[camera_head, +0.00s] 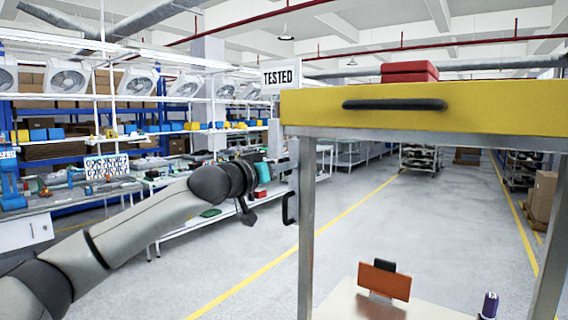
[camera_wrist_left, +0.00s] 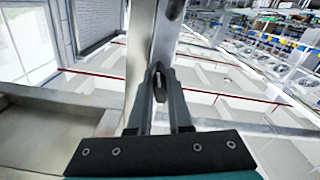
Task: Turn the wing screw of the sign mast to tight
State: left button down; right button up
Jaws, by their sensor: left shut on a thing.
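The sign mast (camera_head: 274,138) is a grey upright beside the left leg of a yellow-topped frame, with a white TESTED sign (camera_head: 281,76) at its top. My left gripper (camera_head: 286,166) reaches in from the left at the mast. In the left wrist view, its two fingers (camera_wrist_left: 160,88) are shut on the small dark wing screw (camera_wrist_left: 159,82), against the grey mast (camera_wrist_left: 142,50). The screw is too small and covered in the head view to read its angle. My right gripper is not in view.
The yellow drawer front (camera_head: 490,108) with a black handle (camera_head: 394,105) spans the upper right. A black hook (camera_head: 289,208) sits by the metal leg (camera_head: 306,230). Below are an orange panel (camera_head: 384,281) and a purple can (camera_head: 489,305).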

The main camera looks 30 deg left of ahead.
pick_arm(q)
jog(key=shift+m+p, duration=0.45)
jog(key=shift+m, duration=1.05)
jog(key=shift+f, duration=0.1)
jog(key=c, duration=0.8)
grip_release()
jog(key=shift+c, duration=0.2)
jog(key=shift+s, duration=0.15)
jog(key=s+a+b, duration=0.1)
jog(key=s+b, duration=0.6)
jog(key=s, duration=0.8)
jog(key=shift+b, duration=0.4)
